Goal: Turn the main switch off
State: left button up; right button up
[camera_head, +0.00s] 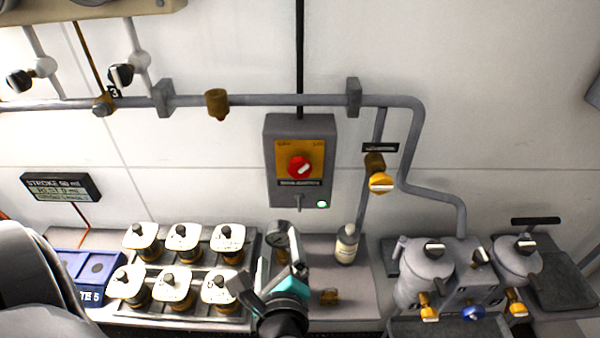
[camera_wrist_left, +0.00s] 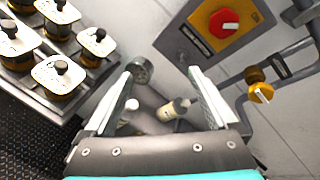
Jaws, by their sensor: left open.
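The main switch is a red rotary knob (camera_head: 300,167) on a yellow plate of a grey box (camera_head: 270,150) fixed to the white wall. A small lit green lamp (camera_head: 322,204) shows at the box's lower right. The red knob also shows at the top of the left wrist view (camera_wrist_left: 223,23). My left gripper (camera_head: 270,282) is below the switch box in the head view, apart from it, over the bench. In the left wrist view its two fingers (camera_wrist_left: 165,90) are spread with nothing held between them. My right gripper is not in view.
Several white-topped jars (camera_head: 182,237) stand in a rack at left. A bottle (camera_head: 347,244) and a gauge (camera_head: 279,234) stand near my gripper. A grey pipe (camera_head: 290,100) crosses above the switch box. A yellow-handled valve (camera_head: 380,182) is to its right. Grey canisters (camera_head: 425,270) stand at right.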

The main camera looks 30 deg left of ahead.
aim_at(300, 174)
pick_arm(q)
jog(key=w+d+r+m+t, duration=0.2)
jog(key=d+r+m+t, duration=0.15)
jog(key=r+m, duration=0.35)
jog(key=shift+m+t+y, duration=0.3)
jog(key=shift+m+t, duration=0.1)
jog(key=shift+t, duration=0.05)
jog(key=p+x, duration=0.1)
jog(key=x, duration=0.4)
jog(key=p+x, duration=0.1)
jog(key=x, duration=0.4)
jog(key=f+x, duration=0.1)
jog(key=x, duration=0.4)
jog(key=shift+s+a+p, duration=0.1)
jog(key=shift+a+p, duration=0.2)
jog(key=shift+p, duration=0.1)
jog(key=shift+c, duration=0.3)
jog(key=c, duration=1.3)
